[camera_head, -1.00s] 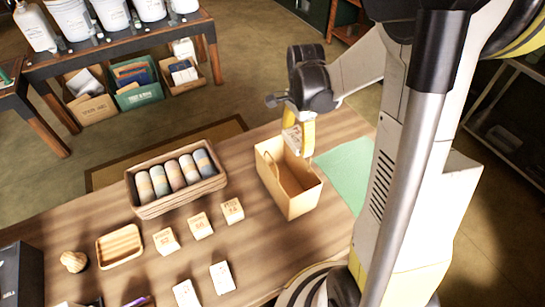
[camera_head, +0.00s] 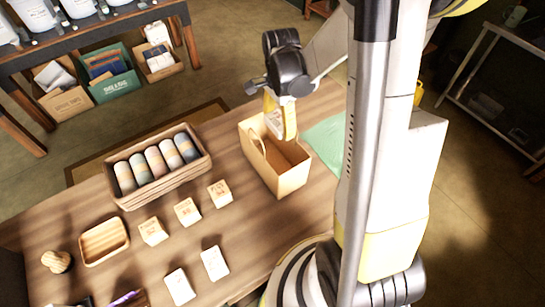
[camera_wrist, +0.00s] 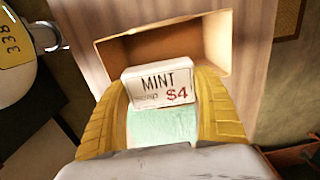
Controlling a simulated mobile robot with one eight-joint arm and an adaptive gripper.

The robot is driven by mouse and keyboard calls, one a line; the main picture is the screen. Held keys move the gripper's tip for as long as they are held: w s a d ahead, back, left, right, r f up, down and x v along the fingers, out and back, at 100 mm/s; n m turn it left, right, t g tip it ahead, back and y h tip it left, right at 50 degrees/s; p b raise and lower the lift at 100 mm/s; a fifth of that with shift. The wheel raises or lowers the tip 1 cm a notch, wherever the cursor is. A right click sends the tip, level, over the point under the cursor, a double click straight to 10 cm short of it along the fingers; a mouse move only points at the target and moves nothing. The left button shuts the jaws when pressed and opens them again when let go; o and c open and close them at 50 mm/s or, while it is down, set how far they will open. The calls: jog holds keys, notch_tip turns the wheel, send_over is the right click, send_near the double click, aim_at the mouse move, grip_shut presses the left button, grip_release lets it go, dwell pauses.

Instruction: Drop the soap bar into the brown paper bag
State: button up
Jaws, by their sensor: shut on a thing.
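The soap bar (camera_wrist: 160,87) is a small block with a white label reading "MINT" and "$4", with pale green below the label. My gripper (camera_wrist: 162,110) is shut on it, one yellow finger on each side. In the head view my gripper (camera_head: 281,128) points down over the far part of the brown paper bag (camera_head: 294,180), and the bar is hidden there. The bag stands upright and open on the table, with a looped handle. In the wrist view the bag's rectangular mouth (camera_wrist: 222,42) lies just beyond the bar.
A basket (camera_head: 160,192) of several rolled bars stands left of the bag. Small price blocks (camera_head: 187,212), white cards (camera_head: 214,263) and a wooden dish (camera_head: 84,246) are on the wooden table. A mint-green cloth (camera_head: 326,135) lies right of the bag.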

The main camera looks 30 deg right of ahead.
jog(key=o, duration=1.3)
notch_tip(320, 180, up, 12)
jog(key=shift+r, duration=0.1)
